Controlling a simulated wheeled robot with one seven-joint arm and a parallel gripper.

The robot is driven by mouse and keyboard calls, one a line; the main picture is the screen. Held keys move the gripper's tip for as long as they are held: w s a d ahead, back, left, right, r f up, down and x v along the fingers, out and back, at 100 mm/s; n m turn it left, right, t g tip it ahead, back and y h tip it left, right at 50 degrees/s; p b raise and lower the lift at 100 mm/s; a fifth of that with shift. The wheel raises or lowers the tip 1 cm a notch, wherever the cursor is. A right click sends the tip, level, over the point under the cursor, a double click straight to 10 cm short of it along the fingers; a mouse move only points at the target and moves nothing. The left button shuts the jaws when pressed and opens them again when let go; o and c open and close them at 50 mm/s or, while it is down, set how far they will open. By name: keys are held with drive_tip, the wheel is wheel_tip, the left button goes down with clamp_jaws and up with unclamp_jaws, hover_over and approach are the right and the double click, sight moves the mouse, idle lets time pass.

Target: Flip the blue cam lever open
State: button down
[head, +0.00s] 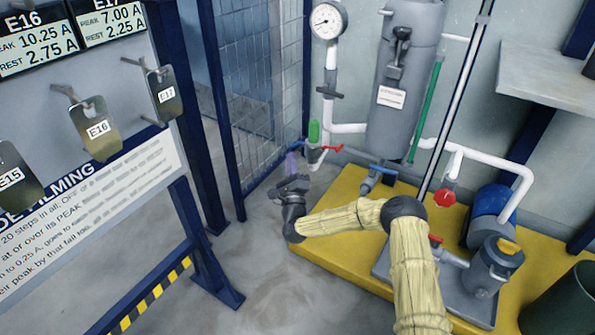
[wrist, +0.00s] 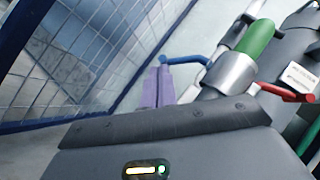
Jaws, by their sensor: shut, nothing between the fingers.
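The blue cam lever (wrist: 188,60) shows in the wrist view, sticking out to the left from a silver coupling (wrist: 230,74) with a green part (wrist: 257,38) above it. A red lever (wrist: 288,92) sticks out on the coupling's other side. My gripper (wrist: 160,72) is shut and empty, its purple fingers upright. Its fingertips are at the blue lever's outer end; I cannot tell whether they touch. In the head view my gripper (head: 291,160) is just left of and below the green part (head: 314,131) and the red lever (head: 332,148).
A grey tank (head: 405,70) and a pressure gauge (head: 327,20) stand behind. A blue mesh fence (head: 262,80) is close on the left. A yellow platform (head: 345,200) carries a pump (head: 492,262) and pipes. Another blue handle (head: 383,169) sits right of my gripper. Tags hang on a board (head: 110,95) at left.

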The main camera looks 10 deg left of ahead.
drive_tip(key=shift+w+a+r+m+t+h, duration=0.15)
drive_tip(key=shift+w+a+r+m+h, duration=0.15)
drive_tip(key=shift+a+r, duration=0.4)
drive_tip(key=shift+w+a+r+m+t+h, duration=0.15)
drive_tip(key=shift+a+r+m, duration=0.25)
drive_tip(key=shift+r, duration=0.5)
drive_tip(key=shift+w+a+r+m+t+h, duration=0.25)
drive_tip(key=shift+a+r+m, duration=0.2)
drive_tip(key=shift+r, duration=0.35)
drive_tip(key=shift+a, duration=0.1)
drive_tip(key=s+a+f+b, duration=0.3)
drive_tip(key=s+f, duration=0.3)
drive_tip(key=f, duration=0.1)
drive_tip(key=shift+s+b, duration=0.2)
drive_tip(key=shift+b, duration=0.15)
